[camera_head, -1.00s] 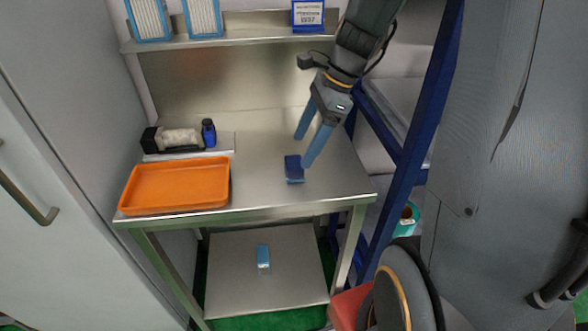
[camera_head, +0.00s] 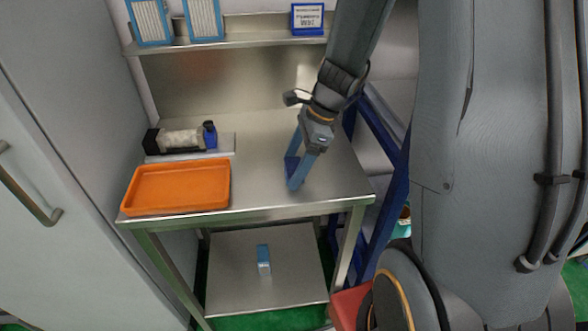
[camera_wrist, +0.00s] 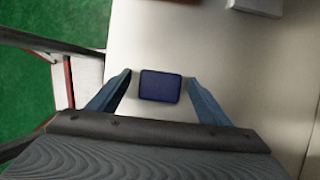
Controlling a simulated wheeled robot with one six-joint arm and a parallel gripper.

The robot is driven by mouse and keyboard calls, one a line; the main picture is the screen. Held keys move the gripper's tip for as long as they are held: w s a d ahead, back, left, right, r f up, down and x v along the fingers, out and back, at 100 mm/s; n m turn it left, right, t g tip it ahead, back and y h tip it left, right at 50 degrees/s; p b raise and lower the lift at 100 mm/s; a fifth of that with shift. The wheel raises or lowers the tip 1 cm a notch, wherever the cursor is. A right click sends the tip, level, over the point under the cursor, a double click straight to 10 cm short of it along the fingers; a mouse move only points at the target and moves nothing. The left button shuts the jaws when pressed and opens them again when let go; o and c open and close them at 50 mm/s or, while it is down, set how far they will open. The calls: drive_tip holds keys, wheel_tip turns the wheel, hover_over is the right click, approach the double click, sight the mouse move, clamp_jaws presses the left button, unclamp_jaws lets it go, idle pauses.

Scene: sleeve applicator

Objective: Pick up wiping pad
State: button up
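The wiping pad is a small dark blue block that lies on the steel table top. In the wrist view the wiping pad (camera_wrist: 160,86) sits between the two blue fingers of my gripper (camera_wrist: 159,84), with a gap on each side. In the head view my gripper (camera_head: 294,172) reaches down over the right part of the table, and its fingers hide most of the pad. The gripper is open around the pad and does not appear to touch it.
An orange tray (camera_head: 178,188) stands at the table's front left. A blue-and-white box (camera_head: 263,259) stands on the lower shelf. A blue frame (camera_head: 380,140) rises right of the table.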

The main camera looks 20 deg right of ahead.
sight(294, 163)
drive_tip(key=c, duration=1.1)
drive_tip(key=shift+r, duration=0.1)
drive_tip(key=shift+c, duration=0.2)
wheel_tip(294, 163, up, 10)
drive_tip(key=shift+f+b, duration=0.1)
drive_tip(key=shift+b, duration=0.35)
